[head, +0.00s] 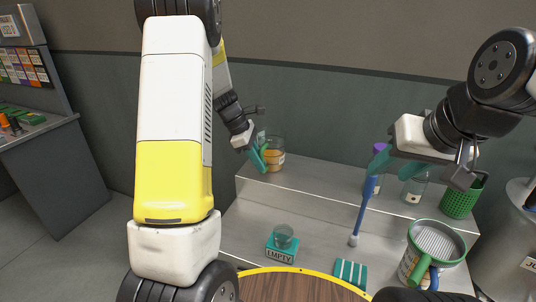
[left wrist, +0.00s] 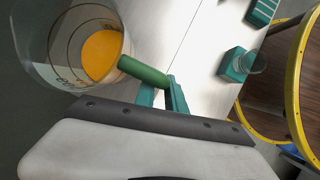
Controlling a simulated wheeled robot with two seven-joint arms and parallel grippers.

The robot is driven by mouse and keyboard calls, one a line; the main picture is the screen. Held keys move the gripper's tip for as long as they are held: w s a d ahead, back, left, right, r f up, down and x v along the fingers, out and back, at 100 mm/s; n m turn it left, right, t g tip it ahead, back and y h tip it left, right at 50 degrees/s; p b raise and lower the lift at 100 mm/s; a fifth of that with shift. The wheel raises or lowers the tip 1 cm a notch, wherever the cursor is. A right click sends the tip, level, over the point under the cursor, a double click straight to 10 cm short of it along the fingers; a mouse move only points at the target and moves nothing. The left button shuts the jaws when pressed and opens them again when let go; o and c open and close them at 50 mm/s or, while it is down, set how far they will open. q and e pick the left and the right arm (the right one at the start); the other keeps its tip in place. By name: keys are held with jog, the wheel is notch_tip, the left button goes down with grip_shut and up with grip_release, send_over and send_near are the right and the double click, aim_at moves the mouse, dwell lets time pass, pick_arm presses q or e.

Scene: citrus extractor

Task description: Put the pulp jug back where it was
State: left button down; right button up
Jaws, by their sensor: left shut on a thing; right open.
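The pulp jug (head: 276,148) is clear with orange contents and a green handle. It is upright at the left end of the raised back shelf; I cannot tell whether its base touches the shelf. My left gripper (head: 260,158) is shut on the jug's green handle, which shows between the teal fingers in the left wrist view. There the jug (left wrist: 45,40) fills the upper left, with orange pulp inside. My right gripper (head: 397,166) is open above the right part of the shelf, near a purple-capped bottle and a blue brush.
On the lower level stand a teal EMPTY block with a glass (head: 283,236), a striped teal block (head: 350,273) and a green-handled strainer jug (head: 434,245). The blue brush (head: 362,212) stands below my right gripper. A green mesh cup (head: 461,198) is at the right. The shelf's middle is clear.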

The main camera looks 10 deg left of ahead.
pick_arm(q)
jog(key=c, duration=1.4)
grip_release()
jog(key=w+v, duration=0.1)
jog(key=v, duration=1)
jog(key=s+d+r+m+t, duration=0.1)
jog(key=s+d+r+m, duration=0.1)
jog(key=s+r+m, duration=0.35)
jog(key=shift+s+d+r+m+t+y, duration=0.45)
jog(key=shift+s+d+r+m+t, duration=0.25)
jog(key=shift+s+m, duration=2.15)
jog(key=shift+s+d+r+m+t+y, duration=0.7)
jog(key=shift+s+m, duration=1)
jog(key=shift+s, duration=2.25)
jog(key=shift+s+d+r+m+t+y, duration=0.25)
jog(key=shift+s+d+r+m+t, duration=0.5)
jog(key=shift+s+m, duration=2.15)
